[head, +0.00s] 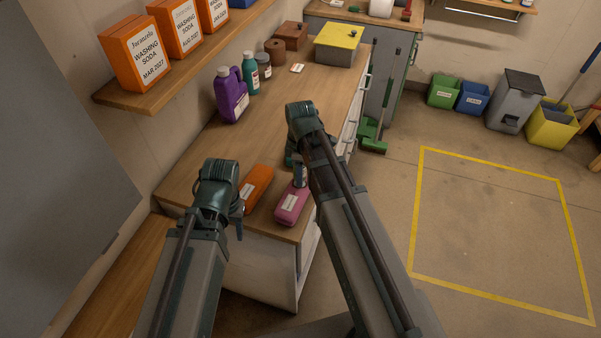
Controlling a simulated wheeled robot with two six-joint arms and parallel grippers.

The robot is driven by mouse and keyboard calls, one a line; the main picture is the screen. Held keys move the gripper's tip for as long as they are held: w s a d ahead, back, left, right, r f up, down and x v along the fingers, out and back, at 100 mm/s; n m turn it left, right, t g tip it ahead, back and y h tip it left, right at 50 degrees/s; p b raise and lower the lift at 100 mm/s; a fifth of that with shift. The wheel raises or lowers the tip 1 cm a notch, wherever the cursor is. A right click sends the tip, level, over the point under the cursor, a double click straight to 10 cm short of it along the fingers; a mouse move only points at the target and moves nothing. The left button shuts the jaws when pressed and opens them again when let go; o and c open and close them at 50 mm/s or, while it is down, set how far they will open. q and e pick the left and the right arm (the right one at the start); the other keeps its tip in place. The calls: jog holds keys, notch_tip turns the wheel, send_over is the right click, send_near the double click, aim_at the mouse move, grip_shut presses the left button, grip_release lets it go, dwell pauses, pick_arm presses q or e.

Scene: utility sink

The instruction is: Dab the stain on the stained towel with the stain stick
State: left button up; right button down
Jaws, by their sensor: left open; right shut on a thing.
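My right gripper (299,177) reaches down over the near end of the wooden counter. It is shut on a small dark thing, probably the stain stick, mostly hidden by the gripper and arm. A pink, rounded, labelled item (290,206) lies just below it on the counter; I cannot tell if they touch. An orange labelled item (259,183) lies to its left. I cannot tell whether either is the stained towel, and no stain shows. My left gripper (240,230) is open and empty near the counter's front left, beside the orange item.
On the counter (300,98) stand a purple jug (230,97), a teal bottle (250,76), a jar (263,66) and a yellow-topped box (338,42) farther back. A shelf (140,97) with orange washing soda boxes (136,52) overhangs at left. The yellow-marked floor is clear.

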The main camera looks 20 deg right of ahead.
jog(key=shift+r+p, duration=2.65)
jog(key=shift+r, duration=0.35)
jog(key=shift+f, duration=0.1)
